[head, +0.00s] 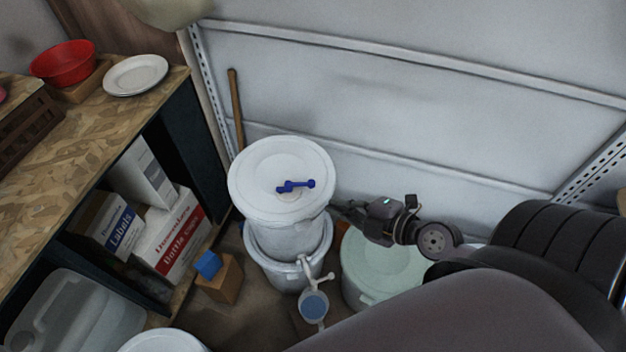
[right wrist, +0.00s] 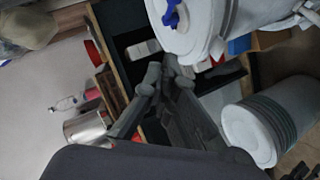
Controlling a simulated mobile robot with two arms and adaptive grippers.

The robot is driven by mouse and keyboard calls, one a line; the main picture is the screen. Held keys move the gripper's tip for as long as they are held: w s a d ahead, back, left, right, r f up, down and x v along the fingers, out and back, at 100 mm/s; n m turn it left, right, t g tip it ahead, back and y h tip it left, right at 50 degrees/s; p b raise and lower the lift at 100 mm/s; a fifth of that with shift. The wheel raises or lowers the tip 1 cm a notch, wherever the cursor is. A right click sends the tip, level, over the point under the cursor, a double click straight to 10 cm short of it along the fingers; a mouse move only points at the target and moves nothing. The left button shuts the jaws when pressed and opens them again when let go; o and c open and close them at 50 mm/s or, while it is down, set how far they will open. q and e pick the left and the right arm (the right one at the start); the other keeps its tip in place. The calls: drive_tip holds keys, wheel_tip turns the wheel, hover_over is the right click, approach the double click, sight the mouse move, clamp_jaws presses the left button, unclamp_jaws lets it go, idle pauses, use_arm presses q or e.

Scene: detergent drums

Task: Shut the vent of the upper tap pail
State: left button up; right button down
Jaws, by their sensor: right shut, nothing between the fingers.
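The upper white pail (head: 285,229) stands on a lower white pail (head: 272,273). A blue vent lever (head: 295,186) lies across its lid, right of the centre; I cannot tell whether the vent is open. The pail (right wrist: 205,40) and the blue lever (right wrist: 172,15) also show at the top of the right wrist view. My right gripper (head: 340,208) is shut and empty, beside the upper pail's right side and below the lid's rim. Its fingers (right wrist: 165,75) also show in the right wrist view, apart from the lever. My left gripper is not in view.
A white tap (head: 305,267) sits low at the pails' front, above a cup with blue contents (head: 313,304). A pale green drum (head: 380,268) stands right of the pails. A shelf (head: 105,125) is at left, a wall (head: 400,100) behind. The space above the lid looks clear.

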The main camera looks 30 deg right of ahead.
approach(291, 183)
drive_tip(key=a, duration=0.2)
drive_tip(key=w+a, duration=0.1)
drive_tip(key=shift+a+r+p, duration=0.1)
drive_tip(key=shift+r+p, duration=0.25)
drive_tip(key=shift+p, duration=0.05)
drive_tip(key=shift+w+d+f+b, duration=0.4)
drive_tip(key=shift+w+d+f, duration=0.2)
drive_tip(key=shift+w+f, duration=0.3)
drive_tip(key=shift+w+d+f, duration=0.25)
drive_tip(key=shift+w, duration=0.15)
